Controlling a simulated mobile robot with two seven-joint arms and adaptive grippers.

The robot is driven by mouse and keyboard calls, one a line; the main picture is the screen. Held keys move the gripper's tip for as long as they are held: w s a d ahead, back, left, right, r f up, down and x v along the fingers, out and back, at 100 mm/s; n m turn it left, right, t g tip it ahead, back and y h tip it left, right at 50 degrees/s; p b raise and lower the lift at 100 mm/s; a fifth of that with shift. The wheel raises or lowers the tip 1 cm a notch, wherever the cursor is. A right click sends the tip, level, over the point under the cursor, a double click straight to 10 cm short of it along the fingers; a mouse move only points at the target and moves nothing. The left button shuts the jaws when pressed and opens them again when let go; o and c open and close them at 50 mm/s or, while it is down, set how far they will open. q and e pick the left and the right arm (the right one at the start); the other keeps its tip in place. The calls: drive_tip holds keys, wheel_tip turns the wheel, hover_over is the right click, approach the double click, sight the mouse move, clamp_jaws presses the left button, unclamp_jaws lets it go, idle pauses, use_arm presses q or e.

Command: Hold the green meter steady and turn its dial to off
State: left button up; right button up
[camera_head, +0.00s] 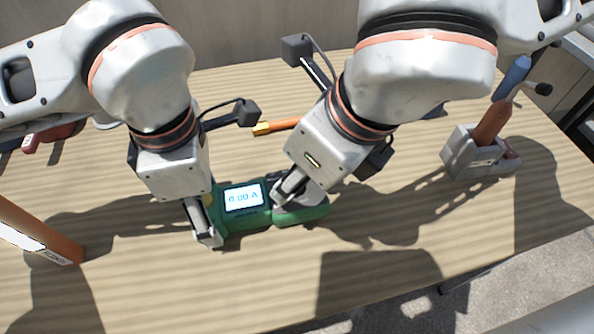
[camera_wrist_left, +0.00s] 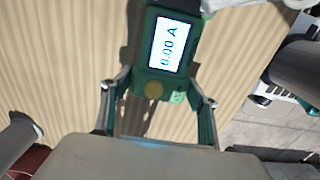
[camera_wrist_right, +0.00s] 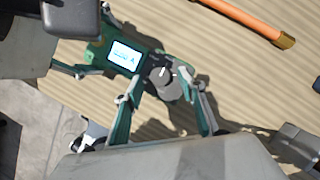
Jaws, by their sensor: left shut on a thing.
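The green meter (camera_head: 305,213) lies on the wooden tabletop, its lit screen (camera_head: 243,197) reading 0.00 A. My left gripper (camera_head: 210,220) is shut on the meter's screen end; the left wrist view shows its fingers on both sides of the green body (camera_wrist_left: 168,73). The grey dial (camera_wrist_right: 165,84) shows in the right wrist view with a pale pointer mark. My right gripper (camera_wrist_right: 163,88) is over the meter, its fingers apart on either side of the dial; I cannot tell whether they touch it. In the head view that gripper hides most of the dial.
An orange rod with a yellow tip (camera_head: 277,127) lies behind the meter. A grey holder (camera_head: 461,154) with an orange-and-blue tool (camera_head: 492,122) stands at the right. An orange object (camera_head: 45,238) is at the left. The tabletop (camera_head: 220,290) in front of the meter is clear.

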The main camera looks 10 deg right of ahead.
drive_tip(key=shift+w+a+f, duration=0.1)
drive_tip(key=shift+f, duration=0.3)
drive_tip(key=c, duration=1.1)
drive_tip(key=shift+c, duration=0.2)
